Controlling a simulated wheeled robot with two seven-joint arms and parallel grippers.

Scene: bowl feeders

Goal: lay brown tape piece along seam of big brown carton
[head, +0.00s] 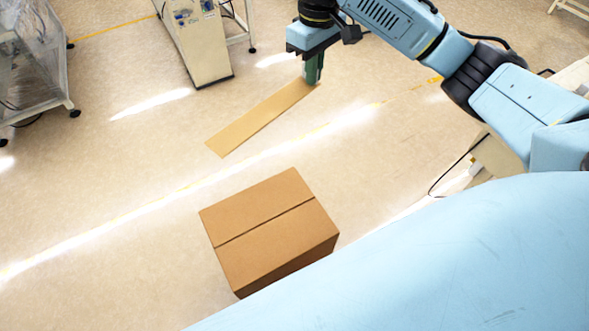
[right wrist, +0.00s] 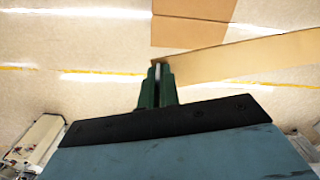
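The brown tape piece (head: 262,117) is a long, flat tan strip, stretching out to the lower left from my right gripper (head: 313,78). The right gripper's green fingers are closed on the strip's upper right end. In the right wrist view the strip (right wrist: 245,57) runs to the right from the fingertips (right wrist: 158,72). The big brown carton (head: 262,213) is closed, with a dark seam (head: 267,222) across its top. It stands lower in the head view, apart from the strip. Part of the carton (right wrist: 190,32) shows at the top of the right wrist view. My left gripper is not in view.
A beige machine cabinet (head: 200,45) stands behind the strip. A clear-sided wheeled cart (head: 32,65) is at the upper left. The pale floor (head: 110,180) around the carton's left side is clear, with yellow lines and bright light streaks.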

